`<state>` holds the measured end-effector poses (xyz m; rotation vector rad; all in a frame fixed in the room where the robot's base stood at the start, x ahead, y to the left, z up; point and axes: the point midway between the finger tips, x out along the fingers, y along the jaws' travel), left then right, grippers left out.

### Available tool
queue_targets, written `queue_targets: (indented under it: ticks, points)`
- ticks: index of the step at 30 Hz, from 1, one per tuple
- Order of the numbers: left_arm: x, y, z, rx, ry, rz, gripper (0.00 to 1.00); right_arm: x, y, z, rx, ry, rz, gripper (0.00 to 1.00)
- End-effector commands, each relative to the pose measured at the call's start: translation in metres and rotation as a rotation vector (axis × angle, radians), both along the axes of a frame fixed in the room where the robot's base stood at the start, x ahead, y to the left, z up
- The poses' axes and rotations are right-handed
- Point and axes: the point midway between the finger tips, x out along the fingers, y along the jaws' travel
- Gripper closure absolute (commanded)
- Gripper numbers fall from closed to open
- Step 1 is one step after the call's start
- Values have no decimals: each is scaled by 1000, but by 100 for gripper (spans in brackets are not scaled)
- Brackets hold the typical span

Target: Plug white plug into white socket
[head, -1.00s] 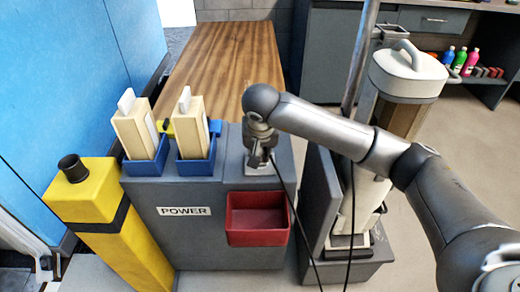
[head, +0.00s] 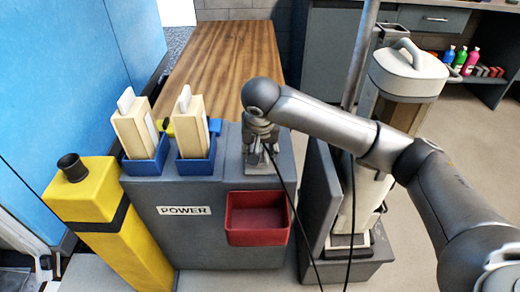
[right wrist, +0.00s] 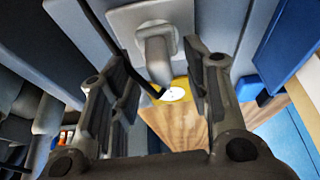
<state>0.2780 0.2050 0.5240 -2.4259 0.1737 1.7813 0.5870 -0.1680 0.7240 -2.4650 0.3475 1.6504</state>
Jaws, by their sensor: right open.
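A light grey-white plug (right wrist: 158,58) shows in the right wrist view, seated against a square pale plate (right wrist: 121,17) on the grey power cabinet (head: 230,262). My right gripper (head: 262,158) is over the cabinet's top right part in the head view and mostly hides the plug there. In the right wrist view the fingers of my right gripper (right wrist: 163,92) are open, one on each side of the plug, with gaps between. A yellow piece with a white round face (right wrist: 175,94) shows beyond the plug. I cannot tell whether it is the white socket. My left gripper is out of view.
Two cream blocks stand in blue holders (head: 196,166) left of my gripper. A red bin (head: 258,237) is on the cabinet's front. A yellow post (head: 85,200) stands at left. Black cables (head: 296,222) hang below my gripper. A wooden table (head: 225,60) is behind.

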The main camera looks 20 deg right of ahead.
Motion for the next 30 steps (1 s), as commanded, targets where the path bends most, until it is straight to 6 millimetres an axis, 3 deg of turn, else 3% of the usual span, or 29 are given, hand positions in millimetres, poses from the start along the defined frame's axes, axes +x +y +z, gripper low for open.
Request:
queue_targets:
  ticks: [6, 13, 19, 30]
  points:
    - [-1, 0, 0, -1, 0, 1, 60, -17, 5, 46, 0, -6, 2, 56]
    - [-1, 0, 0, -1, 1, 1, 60, -32, 9, 82, -1, -3, 0, 56]
    - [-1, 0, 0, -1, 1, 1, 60, -37, 11, 93, 0, 0, 0, 56]
    - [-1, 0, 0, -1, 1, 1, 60, -37, 11, 94, 0, 0, 0, 56]
